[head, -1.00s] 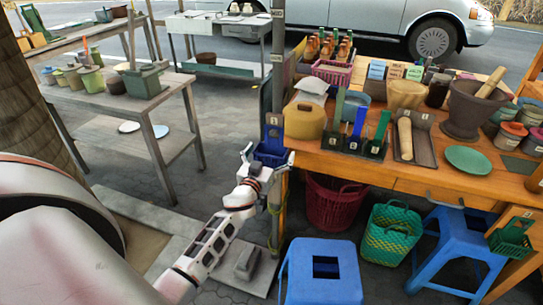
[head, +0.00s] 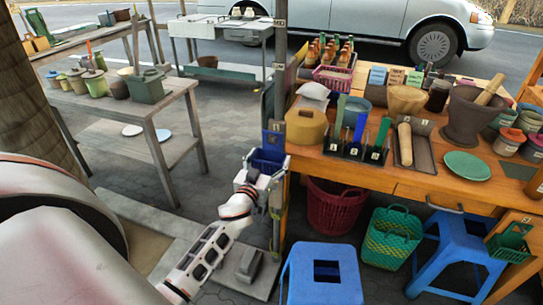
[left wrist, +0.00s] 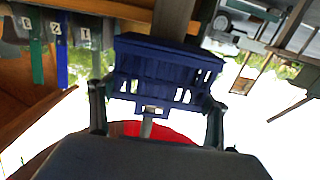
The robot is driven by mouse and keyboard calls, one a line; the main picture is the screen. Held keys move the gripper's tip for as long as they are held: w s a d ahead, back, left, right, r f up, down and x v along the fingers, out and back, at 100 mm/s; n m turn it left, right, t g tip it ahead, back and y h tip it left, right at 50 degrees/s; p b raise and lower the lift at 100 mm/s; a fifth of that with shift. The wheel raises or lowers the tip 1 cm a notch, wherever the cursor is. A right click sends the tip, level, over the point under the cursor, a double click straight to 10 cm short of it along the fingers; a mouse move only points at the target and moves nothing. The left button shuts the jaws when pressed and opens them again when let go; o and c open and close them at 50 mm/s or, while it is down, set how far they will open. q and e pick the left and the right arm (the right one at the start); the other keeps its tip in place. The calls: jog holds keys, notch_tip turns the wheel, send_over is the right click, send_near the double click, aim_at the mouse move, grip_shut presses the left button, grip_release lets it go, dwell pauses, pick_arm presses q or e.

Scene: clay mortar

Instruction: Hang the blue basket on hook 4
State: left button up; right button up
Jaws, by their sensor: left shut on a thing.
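The blue basket (head: 268,160) is at the left end of the wooden table, beside the upright post (head: 280,90). My left gripper (head: 262,172) is shut on it, below and in front of it. In the left wrist view the basket (left wrist: 165,65) lies between the two fingers of my left gripper (left wrist: 157,97), its slotted wall facing the camera. Its blue back part stands up above the body in the head view. I cannot make out hook 4, nor whether the basket touches a hook. My right gripper is not in view.
The wooden table (head: 405,178) holds scoops, a mortar (head: 470,115) and jars. Below stand a red basket (head: 335,207), a green basket (head: 394,238) and blue stools (head: 322,275). A small green basket (head: 511,243) hangs at the right. Paving is open left of the post.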

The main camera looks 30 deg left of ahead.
pick_arm(q)
jog(key=s+d+r+p, duration=0.2)
jog(key=s+r, duration=0.4)
jog(key=s, duration=0.4)
jog(key=shift+d+p, duration=0.2)
jog(key=shift+p, duration=0.15)
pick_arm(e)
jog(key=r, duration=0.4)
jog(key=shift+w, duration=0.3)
pick_arm(q)
jog(key=shift+r+p, duration=0.45)
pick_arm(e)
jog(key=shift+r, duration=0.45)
pick_arm(q)
jog(key=shift+s, duration=0.1)
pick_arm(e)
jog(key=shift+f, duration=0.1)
pick_arm(q)
jog(key=v, duration=1)
